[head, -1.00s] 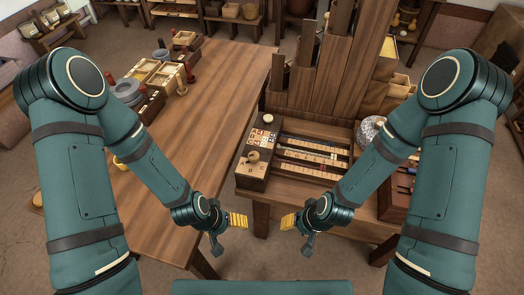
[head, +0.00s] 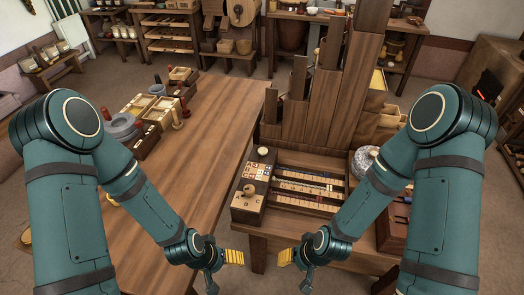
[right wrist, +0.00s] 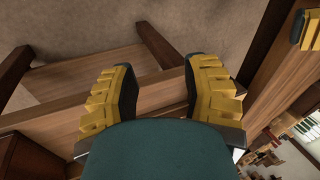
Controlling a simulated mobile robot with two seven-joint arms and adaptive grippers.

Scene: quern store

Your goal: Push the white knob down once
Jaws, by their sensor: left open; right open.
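A small white knob (head: 263,151) stands on the back end of a dark wooden box on the bench right of the long table. My left gripper (head: 236,257) is in front of and below the box, open and empty. My right gripper (head: 285,257) is just right of it, also open and empty. The right wrist view shows its yellow fingers apart (right wrist: 160,80), with bench timber and floor beyond. Neither gripper touches a knob.
The long table (head: 190,130) on the left has open floor in front and carries trays and grey rings at its far end. Tall wooden boxes (head: 330,95) rise behind the bench.

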